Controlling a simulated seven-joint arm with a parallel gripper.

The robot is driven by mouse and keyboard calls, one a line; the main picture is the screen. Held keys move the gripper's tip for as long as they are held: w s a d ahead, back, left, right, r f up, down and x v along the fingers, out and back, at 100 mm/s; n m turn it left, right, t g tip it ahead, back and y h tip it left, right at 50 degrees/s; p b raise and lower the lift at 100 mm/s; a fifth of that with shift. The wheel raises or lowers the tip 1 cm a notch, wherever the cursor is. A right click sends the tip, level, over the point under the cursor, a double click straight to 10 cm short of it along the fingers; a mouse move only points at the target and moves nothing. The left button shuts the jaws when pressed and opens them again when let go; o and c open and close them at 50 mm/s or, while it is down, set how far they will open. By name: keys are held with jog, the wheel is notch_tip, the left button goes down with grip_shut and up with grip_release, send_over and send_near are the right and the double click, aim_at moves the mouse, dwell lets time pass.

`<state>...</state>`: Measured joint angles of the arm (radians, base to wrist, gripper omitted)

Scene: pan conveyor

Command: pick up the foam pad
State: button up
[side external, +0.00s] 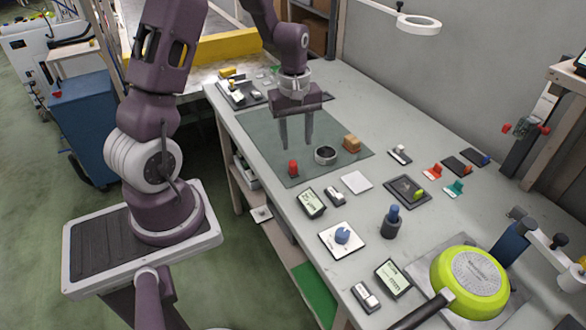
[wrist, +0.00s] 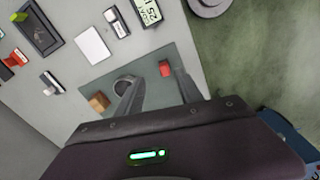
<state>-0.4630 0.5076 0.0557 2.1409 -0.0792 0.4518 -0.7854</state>
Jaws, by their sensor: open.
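My gripper (side external: 296,146) is open and empty, its two fingers pointing down above the dark green mat (side external: 262,130). On the mat are a small tan block (side external: 351,142), a dark-centred round ring (side external: 325,155) and a small red piece (side external: 293,168). A flat white square pad (side external: 356,182) lies on the grey table just off the mat. I cannot tell for sure whether the foam pad is the white square or the tan block. In the wrist view the white square (wrist: 93,46) and tan block (wrist: 98,102) lie left of my fingers (wrist: 158,80); one finger partly covers the ring.
A green pan (side external: 468,282) sits at the near right end of the table. Small displays, a blue-topped post (side external: 391,222), a dark tray (side external: 407,191) and coloured clips stand around. A ring lamp (side external: 418,23) overhangs the back. The mat's far left part is clear.

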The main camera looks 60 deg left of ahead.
aim_at(293, 163)
jog(key=shift+n+g, duration=0.3)
jog(key=shift+n, duration=0.4)
jog(key=f, duration=0.1)
jog(key=a+f, duration=0.1)
jog(key=f, duration=0.2)
jog(key=shift+s+a, duration=0.15)
jog(key=shift+a, duration=0.2)
jog(key=f, duration=0.6)
jog(key=shift+w+a+f, duration=0.1)
jog(key=shift+w+f, duration=0.1)
jog(key=shift+f, duration=0.1)
jog(key=shift+c, duration=0.4)
grip_shut()
